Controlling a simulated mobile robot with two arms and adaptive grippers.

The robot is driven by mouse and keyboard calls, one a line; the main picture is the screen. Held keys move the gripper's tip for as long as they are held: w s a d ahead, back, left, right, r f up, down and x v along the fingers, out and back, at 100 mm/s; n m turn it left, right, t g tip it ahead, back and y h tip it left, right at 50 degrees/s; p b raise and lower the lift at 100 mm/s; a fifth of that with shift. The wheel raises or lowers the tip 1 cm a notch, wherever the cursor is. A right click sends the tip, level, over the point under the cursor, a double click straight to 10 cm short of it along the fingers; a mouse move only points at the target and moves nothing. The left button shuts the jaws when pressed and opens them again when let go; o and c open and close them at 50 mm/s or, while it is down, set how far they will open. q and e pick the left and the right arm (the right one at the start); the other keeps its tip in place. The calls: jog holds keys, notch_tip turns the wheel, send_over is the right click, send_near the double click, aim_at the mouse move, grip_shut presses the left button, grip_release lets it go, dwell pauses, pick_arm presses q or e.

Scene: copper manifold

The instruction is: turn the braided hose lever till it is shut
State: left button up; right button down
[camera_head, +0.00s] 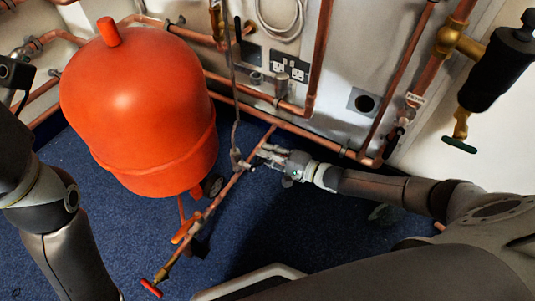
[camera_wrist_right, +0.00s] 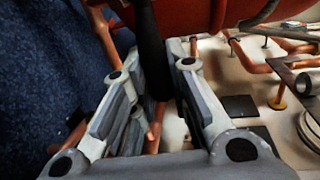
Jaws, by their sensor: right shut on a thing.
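My right gripper (camera_head: 246,163) reaches in from the right in the head view, at the copper pipe (camera_head: 228,187) beside the red vessel. The grey braided hose (camera_head: 235,125) hangs down to that same spot. In the right wrist view, a dark, slim bar (camera_wrist_right: 150,45), which looks like the braided hose lever, lies between the fingers of my right gripper (camera_wrist_right: 152,72). The gripper is shut on it. The gripper covers the lever in the head view, so I cannot read its angle there. My left arm shows at the left, but its gripper is out of view.
The large red vessel (camera_head: 140,110) stands close left of the right gripper. An orange lever (camera_head: 184,231) and a red handle (camera_head: 151,288) are on the pipe nearer me. Copper pipes (camera_head: 285,124) line the back wall. Blue carpet (camera_head: 285,215) is open below my right arm.

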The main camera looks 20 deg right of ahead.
jog(key=shift+f, duration=0.25)
jog(key=c, duration=1.4)
grip_release()
jog(key=shift+f, duration=0.1)
jog(key=v, duration=1.2)
